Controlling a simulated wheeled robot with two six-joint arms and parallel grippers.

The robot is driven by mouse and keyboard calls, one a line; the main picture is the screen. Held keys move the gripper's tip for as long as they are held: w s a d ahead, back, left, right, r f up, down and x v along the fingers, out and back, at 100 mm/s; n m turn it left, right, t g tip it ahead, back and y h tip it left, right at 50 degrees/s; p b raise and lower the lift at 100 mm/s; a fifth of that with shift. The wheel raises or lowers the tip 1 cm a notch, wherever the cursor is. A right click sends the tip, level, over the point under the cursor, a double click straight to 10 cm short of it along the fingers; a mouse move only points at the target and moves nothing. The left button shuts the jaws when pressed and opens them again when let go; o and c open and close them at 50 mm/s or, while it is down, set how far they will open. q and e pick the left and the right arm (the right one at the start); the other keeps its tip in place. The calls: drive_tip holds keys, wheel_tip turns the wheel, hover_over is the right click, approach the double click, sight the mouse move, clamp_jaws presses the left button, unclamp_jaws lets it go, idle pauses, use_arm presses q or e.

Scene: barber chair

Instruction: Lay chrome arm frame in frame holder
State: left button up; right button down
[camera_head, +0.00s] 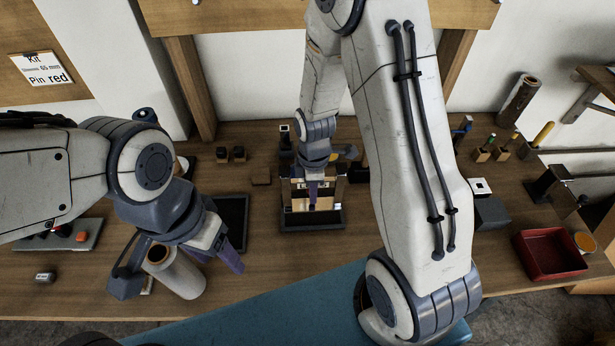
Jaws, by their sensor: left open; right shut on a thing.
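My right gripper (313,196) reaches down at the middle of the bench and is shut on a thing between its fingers. A bright, shiny piece (298,205) shows around the fingertips and may be the chrome arm frame, but it is too small and covered to be sure. It is over or in a dark tray-like stand (312,224) with brown uprights, which may be the frame holder. I cannot tell whether the piece touches it. My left gripper (181,276) is open, with its fingers spread either side of a pale cylinder (180,275) on the bench.
A black tray (231,220) lies between my grippers. A red bin (550,253), a grey box (491,213) and several small tool stands are at the right. A grey panel (85,234) lies at the left. A blue surface (270,306) runs along the front.

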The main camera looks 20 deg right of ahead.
sight(313, 206)
drive_tip(key=shift+f+b, duration=0.65)
wheel_tip(313, 206, down, 5)
drive_tip(key=b, duration=0.4)
drive_tip(key=shift+r, duration=0.1)
drive_tip(key=shift+f+b, duration=0.2)
drive_tip(key=shift+b, duration=0.1)
drive_tip(key=c, duration=0.8)
unclamp_jaws()
drive_tip(key=shift+o, duration=0.2)
drive_tip(key=shift+s, duration=0.1)
wheel_tip(313, 206, up, 10)
drive_tip(key=shift+r, duration=0.2)
